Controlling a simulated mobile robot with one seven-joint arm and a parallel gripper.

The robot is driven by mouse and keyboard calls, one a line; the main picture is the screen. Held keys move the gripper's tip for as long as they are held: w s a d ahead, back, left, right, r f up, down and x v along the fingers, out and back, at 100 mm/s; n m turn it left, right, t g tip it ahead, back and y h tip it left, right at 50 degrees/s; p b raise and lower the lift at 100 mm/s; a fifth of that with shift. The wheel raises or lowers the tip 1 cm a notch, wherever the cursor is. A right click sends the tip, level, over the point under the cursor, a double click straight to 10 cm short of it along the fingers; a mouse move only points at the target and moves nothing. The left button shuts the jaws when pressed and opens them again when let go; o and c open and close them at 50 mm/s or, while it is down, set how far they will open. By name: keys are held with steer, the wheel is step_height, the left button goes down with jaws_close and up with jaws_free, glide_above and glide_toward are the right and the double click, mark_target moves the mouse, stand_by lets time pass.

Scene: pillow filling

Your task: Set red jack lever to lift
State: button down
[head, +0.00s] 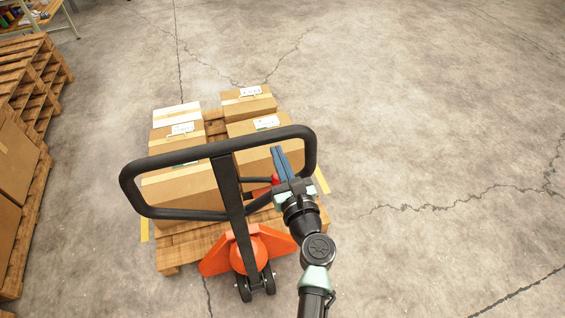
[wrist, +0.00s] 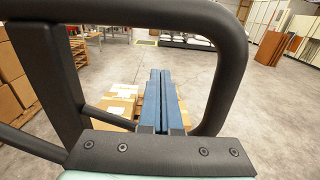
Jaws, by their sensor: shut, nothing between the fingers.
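The red lever (head: 275,180) shows as a small red piece on the pallet jack's handle, just left of my gripper's base in the head view. It is partly hidden, so its setting cannot be told. The black handle loop (head: 310,150) stands over the orange jack body (head: 262,245). My gripper (head: 279,150) has its blue fingers together and empty, inside the right part of the loop. In the wrist view the fingers (wrist: 161,75) point forward between the handle's central post (wrist: 48,75) and the loop's right side (wrist: 232,85). The lever is not seen there.
A wooden pallet (head: 170,256) with several cardboard boxes (head: 248,105) sits beyond the handle. Stacked pallets (head: 30,75) and large boxes (head: 15,170) line the left side. The concrete floor (head: 450,120) to the right is clear.

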steer(key=p+v, duration=0.2)
steer(key=v, duration=1)
steer(key=shift+s, duration=0.4)
steer(key=shift+d, duration=0.1)
steer(key=w+a+r+n+t+b, duration=0.1)
steer(key=w+a+r+n, duration=0.1)
steer(key=r+n, duration=0.6)
steer(key=w+a+r+n+t+b, duration=0.1)
steer(key=w+r+n, duration=0.1)
steer(key=r+n, duration=0.65)
steer(key=w+a+r+n+t+b, duration=0.1)
steer(key=w+a+r+n, duration=0.3)
steer(key=r, duration=0.7)
steer(key=s+d+r+n+t+h, duration=0.1)
steer(key=s+r+n, duration=0.3)
steer(key=r, duration=0.4)
steer(key=s+d+r+n+t+h+b, duration=0.1)
steer(key=s+d+r+n+t+h, duration=0.1)
steer(key=s+r, duration=0.4)
steer(key=s+d+r+n+t+h, duration=0.1)
steer(key=s+r+n+t, duration=0.3)
steer(key=r, duration=0.5)
steer(key=shift+s+d+r+n+h, duration=0.25)
steer(key=shift+s+r+n+h, duration=0.2)
steer(key=shift+n+h, duration=0.45)
